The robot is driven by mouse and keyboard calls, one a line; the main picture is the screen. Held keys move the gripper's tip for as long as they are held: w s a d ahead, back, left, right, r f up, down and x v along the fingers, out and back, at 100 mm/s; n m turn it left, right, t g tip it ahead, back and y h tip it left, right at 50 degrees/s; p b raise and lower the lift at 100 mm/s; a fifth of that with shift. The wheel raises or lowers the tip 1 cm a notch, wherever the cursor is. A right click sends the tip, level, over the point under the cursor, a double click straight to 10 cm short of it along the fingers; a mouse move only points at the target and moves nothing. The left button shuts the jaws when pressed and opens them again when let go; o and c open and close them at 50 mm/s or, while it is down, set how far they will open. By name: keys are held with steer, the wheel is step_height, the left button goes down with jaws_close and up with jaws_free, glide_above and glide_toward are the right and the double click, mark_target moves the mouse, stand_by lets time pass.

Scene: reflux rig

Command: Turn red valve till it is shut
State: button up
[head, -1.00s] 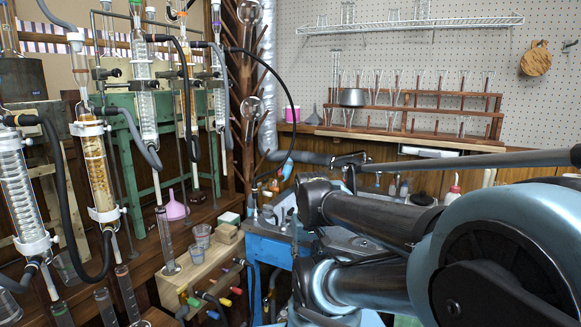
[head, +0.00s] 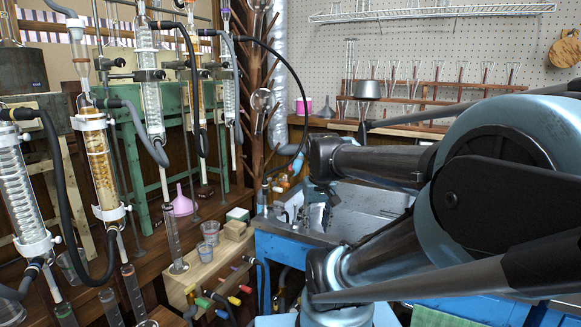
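The red valve (head: 245,289) has a small red handle. It sits on the front of a pale wooden block below the glassware, left of the blue sink cabinet, in the head view. Other coloured handles, yellow, green and blue, sit beside it, with dark hoses around them. The handle is too small for me to tell how far it is turned. My arm reaches in from the right and covers part of the sink. I cannot make out my gripper's fingers. No part of my arm touches the red valve.
The wooden block (head: 202,268) carries beakers and a tall cylinder. Glass condensers with black hoses crowd the left side. The blue sink cabinet (head: 283,246) stands right of the valves. A drying rack and wire shelf are at the back wall.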

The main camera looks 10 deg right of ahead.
steer(key=w+r, duration=1)
steer(key=w, duration=0.2)
steer(key=w+r+g, duration=0.1)
steer(key=w+r, duration=0.4)
steer(key=w, duration=0.8)
steer(key=m+g, duration=0.1)
glide_above(290, 166)
steer(key=f, duration=1.3)
steer(key=shift+s+f, duration=0.1)
steer(key=shift+s, duration=0.15)
jaws_close()
